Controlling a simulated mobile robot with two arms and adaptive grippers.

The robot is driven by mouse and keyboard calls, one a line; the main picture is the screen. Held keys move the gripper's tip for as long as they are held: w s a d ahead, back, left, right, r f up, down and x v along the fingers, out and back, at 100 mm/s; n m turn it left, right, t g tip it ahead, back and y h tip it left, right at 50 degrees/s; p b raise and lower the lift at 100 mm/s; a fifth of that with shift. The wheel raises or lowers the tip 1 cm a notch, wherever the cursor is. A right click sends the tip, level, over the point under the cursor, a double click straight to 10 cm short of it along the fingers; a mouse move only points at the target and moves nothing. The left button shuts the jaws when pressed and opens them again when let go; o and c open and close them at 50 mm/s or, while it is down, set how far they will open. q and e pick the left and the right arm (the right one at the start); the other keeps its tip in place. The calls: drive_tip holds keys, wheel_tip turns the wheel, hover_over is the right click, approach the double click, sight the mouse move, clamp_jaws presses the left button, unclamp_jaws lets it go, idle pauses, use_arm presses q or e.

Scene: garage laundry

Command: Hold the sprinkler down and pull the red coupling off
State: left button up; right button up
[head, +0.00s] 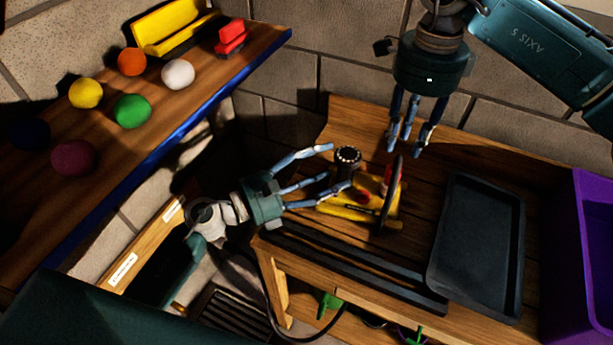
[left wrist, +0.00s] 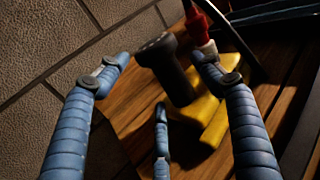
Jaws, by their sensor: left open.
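The sprinkler has a yellow base (head: 347,208) on the wooden bench and a black upright post with a round studded head (head: 348,156). The yellow base (left wrist: 208,112) and black post (left wrist: 172,72) also show in the left wrist view. A red part (head: 388,176), apparently the coupling, sits at the base's far right; in the left wrist view the red coupling (left wrist: 197,24) has a pale piece below it. My left gripper (head: 336,168) is open, its fingers spread around the post's near side.
A thin dark upright disc or ring (head: 391,200) stands beside the sprinkler, under my right gripper. A black tray (head: 478,243) and purple bin (head: 583,255) are to the right. Dark rails (head: 350,265) run along the bench front. A shelf (head: 215,82) with coloured balls is at left.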

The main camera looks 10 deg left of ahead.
use_arm(q)
drive_tip(key=shift+x, duration=1.35)
drive_tip(key=shift+c, duration=0.5)
